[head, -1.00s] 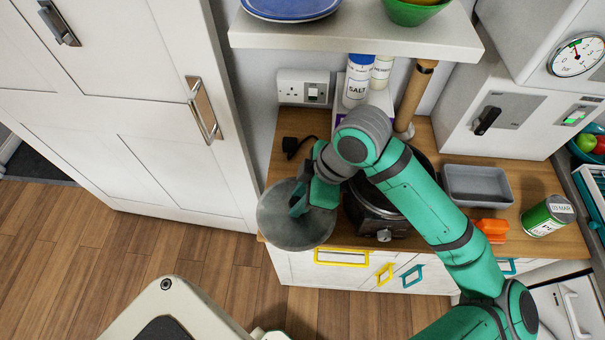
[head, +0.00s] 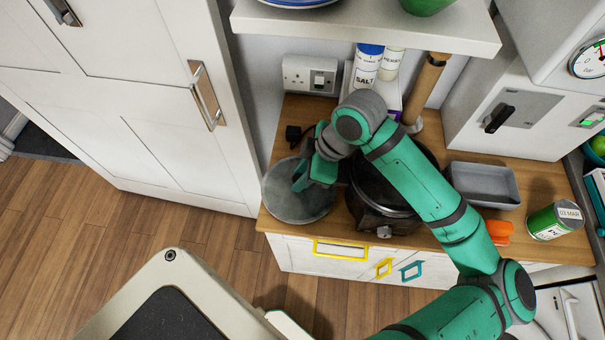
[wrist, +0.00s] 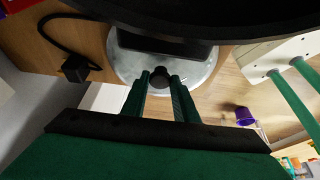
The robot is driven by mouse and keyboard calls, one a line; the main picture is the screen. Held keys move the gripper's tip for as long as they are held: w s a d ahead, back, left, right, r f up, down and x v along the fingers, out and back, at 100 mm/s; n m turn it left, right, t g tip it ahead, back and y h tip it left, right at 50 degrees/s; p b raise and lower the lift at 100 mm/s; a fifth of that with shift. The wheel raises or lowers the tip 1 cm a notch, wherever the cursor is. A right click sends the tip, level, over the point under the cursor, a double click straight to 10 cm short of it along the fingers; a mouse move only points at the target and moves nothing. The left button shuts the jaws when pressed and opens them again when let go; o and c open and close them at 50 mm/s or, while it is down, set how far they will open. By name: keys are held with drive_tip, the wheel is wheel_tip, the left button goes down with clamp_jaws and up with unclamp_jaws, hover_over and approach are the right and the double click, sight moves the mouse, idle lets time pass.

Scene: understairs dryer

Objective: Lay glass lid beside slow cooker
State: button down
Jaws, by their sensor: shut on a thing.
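The round grey glass lid (head: 298,205) is at the left end of the wooden worktop, left of the slow cooker (head: 372,212), lying about level. I cannot tell whether it touches the wood or hovers just above it. My gripper (head: 302,182) is over the lid. In the wrist view my gripper (wrist: 160,80) is shut on the lid's dark knob (wrist: 161,74), with the pale lid (wrist: 135,66) beneath. The slow cooker is dark and partly hidden by my arm; its black rim (wrist: 200,20) crosses the top of the wrist view, close to the lid.
A black plug (head: 293,133) with a cable lies behind the lid; it also shows in the wrist view (wrist: 75,68). A shelf (head: 370,30) overhangs the back. A tall white cupboard (head: 170,120) is left.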

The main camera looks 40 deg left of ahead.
drive_tip(key=c, duration=1.5)
unclamp_jaws()
drive_tip(key=shift+d+f, duration=0.1)
drive_tip(key=shift+o, duration=0.5)
drive_tip(key=shift+w, duration=0.15)
drive_tip(key=shift+d+r, duration=0.1)
drive_tip(key=shift+r, duration=0.15)
drive_tip(key=v, duration=1.1)
drive_tip(key=shift+r, duration=0.35)
drive_tip(key=shift+d, duration=0.15)
